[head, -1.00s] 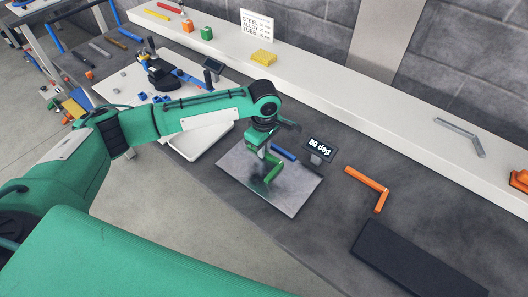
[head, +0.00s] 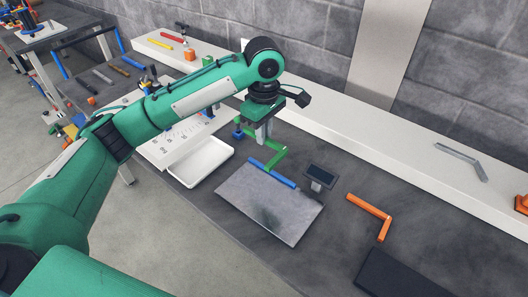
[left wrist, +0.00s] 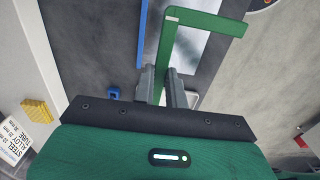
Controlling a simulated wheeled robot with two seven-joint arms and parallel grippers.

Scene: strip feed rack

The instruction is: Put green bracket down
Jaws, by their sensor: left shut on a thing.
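My left gripper (head: 263,137) is shut on the green bracket (head: 279,154), an L-shaped bar. I hold it raised beyond the far edge of the grey metal plate (head: 268,208) in the head view. In the left wrist view the bracket (left wrist: 205,21) runs out from between the fingers (left wrist: 161,88) and bends to the right. A blue bar (head: 274,174) lies along the plate's far edge. My right gripper is not in view.
A small display (head: 320,176), now blank, stands right of the plate. An orange bracket (head: 370,208) and a dark pad (head: 410,278) lie farther right. A white tray (head: 190,180) is to the left. The white ledge (head: 400,150) runs behind.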

